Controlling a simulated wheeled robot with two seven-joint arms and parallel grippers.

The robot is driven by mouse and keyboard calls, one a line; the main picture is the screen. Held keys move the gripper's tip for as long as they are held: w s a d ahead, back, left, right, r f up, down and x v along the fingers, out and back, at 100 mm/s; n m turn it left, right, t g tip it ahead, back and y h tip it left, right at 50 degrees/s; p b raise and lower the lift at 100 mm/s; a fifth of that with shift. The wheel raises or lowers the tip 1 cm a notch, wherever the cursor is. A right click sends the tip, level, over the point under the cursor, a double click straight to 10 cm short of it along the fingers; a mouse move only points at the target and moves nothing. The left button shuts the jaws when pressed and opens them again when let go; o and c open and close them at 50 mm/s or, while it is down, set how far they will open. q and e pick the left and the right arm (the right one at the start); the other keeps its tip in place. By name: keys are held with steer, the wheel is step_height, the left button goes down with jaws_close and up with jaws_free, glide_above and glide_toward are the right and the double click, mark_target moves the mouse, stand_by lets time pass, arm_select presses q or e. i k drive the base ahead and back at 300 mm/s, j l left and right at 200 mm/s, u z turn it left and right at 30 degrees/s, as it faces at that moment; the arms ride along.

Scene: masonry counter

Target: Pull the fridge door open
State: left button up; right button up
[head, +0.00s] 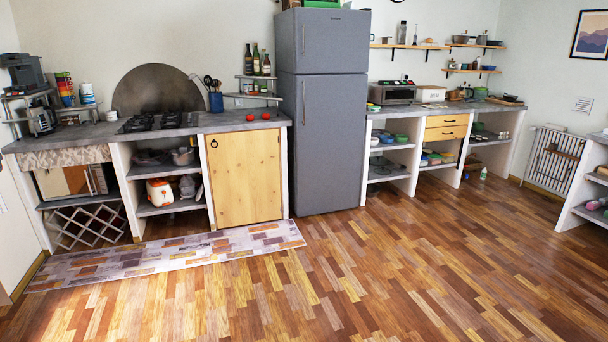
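The fridge (325,110) is a tall grey two-door unit against the back wall, right of the wooden cabinet. Its large lower door (331,150) and its smaller upper door (333,42) both look shut. A slim vertical handle (304,103) runs along the left side of the lower door. A similar handle (304,39) is on the left side of the upper door. Neither of my grippers shows in the head view.
Wooden floor (380,270) in front of the fridge is clear. A patterned rug (170,260) lies along the left counter. The wooden cabinet (243,178) adjoins the fridge's left side, and open counter shelving (391,160) stands to its right. A shelf unit (575,218) stands at the far right.

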mark_target(329, 109)
steer(key=i, duration=4.85)
